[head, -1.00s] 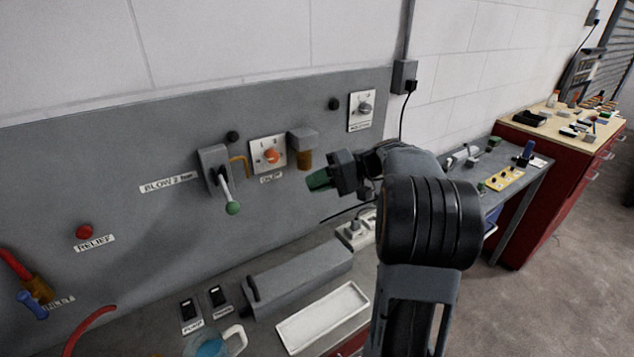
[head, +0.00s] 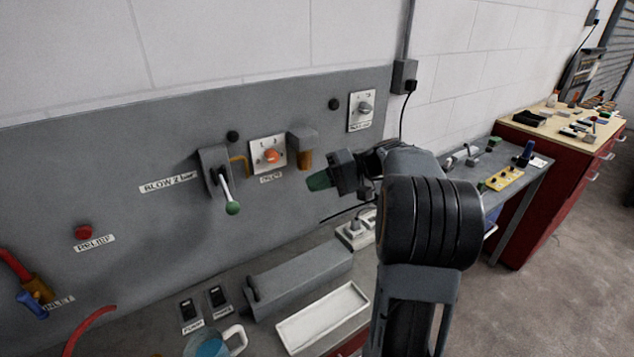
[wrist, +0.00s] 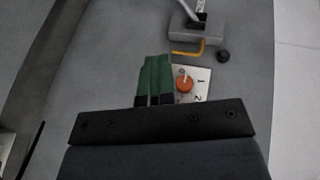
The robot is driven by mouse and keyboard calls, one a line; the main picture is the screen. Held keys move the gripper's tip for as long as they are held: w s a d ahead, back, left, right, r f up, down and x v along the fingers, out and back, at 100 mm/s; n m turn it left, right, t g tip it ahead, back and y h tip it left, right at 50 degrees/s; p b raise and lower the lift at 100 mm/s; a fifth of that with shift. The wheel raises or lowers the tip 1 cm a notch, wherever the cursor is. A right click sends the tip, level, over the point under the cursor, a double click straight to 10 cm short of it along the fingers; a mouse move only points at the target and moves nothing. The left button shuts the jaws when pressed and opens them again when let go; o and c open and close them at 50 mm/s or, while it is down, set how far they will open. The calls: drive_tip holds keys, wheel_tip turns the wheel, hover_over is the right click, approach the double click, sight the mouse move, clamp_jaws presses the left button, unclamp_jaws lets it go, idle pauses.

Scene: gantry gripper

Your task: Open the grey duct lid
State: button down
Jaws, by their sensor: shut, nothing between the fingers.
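A long grey duct (head: 302,278) lies on the bench below the panel, with its grey lid (head: 300,262) lying flat along the top. A dark handle (head: 252,288) shows at its left end. My gripper (head: 318,181) is up in front of the panel, above the duct and apart from it. Its green fingers (wrist: 155,80) are together and empty in the wrist view. The duct does not show clearly in the wrist view.
The panel (head: 130,165) bears a green-tipped lever (head: 228,190), an orange knob (head: 271,156) and a red button (head: 83,232). A white tray (head: 323,317) lies in front of the duct. A mug (head: 212,343) and two switches stand left of it.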

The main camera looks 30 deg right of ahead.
drive_tip(key=c, duration=1.1)
unclamp_jaws()
drive_tip(key=shift+c, duration=0.2)
drive_tip(key=p+v, duration=0.4)
drive_tip(key=v, duration=0.9)
drive_tip(key=shift+d+r, duration=0.2)
drive_tip(key=shift+d, duration=0.15)
drive_tip(key=shift+s, duration=0.1)
